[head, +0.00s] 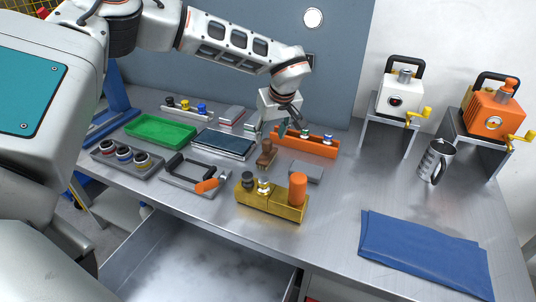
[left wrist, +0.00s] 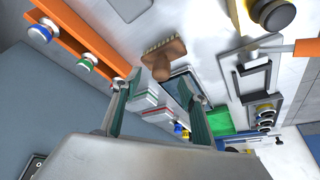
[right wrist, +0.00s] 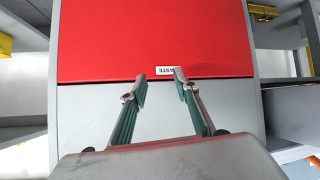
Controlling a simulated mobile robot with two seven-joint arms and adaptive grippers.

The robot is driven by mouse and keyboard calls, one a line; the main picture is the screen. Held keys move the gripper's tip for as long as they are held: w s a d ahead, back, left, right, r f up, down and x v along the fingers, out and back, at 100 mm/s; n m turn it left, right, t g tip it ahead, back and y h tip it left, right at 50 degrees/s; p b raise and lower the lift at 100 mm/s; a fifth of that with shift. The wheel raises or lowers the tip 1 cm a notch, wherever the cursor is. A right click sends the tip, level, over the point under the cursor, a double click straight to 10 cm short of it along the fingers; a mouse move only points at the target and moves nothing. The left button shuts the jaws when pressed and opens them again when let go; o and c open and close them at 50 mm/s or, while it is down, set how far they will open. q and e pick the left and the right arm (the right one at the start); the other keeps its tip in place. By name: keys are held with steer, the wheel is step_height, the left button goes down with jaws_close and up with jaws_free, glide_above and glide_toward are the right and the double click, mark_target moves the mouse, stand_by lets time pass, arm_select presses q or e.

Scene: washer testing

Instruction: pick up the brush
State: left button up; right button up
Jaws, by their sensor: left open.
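The brush (head: 266,155) is a small brown object with a handle, standing on the metal workbench (head: 335,205) near its middle. In the left wrist view the brush (left wrist: 163,58) shows its brown handle and bristled end, just beyond my fingertips. My left gripper (head: 277,122) is open and empty, above and behind the brush; its two fingers spread apart in the left wrist view (left wrist: 160,86). My right gripper (right wrist: 160,84) has its fingers apart with nothing between them, facing a red panel (right wrist: 155,40); it is not visible in the head view.
An orange rack (head: 305,146) stands right of the brush, a yellow block holder (head: 270,205) in front, and a dark tray (head: 224,144) to the left. A green tray (head: 160,133) lies further left. A blue cloth (head: 425,255) and a mug (head: 435,160) are at right.

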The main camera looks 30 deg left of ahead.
mark_target(267, 140)
arm_select(q)
steer(key=x, duration=0.5)
steer(key=shift+w+a, duration=0.1)
steer(key=shift+a, duration=0.2)
jaws_close()
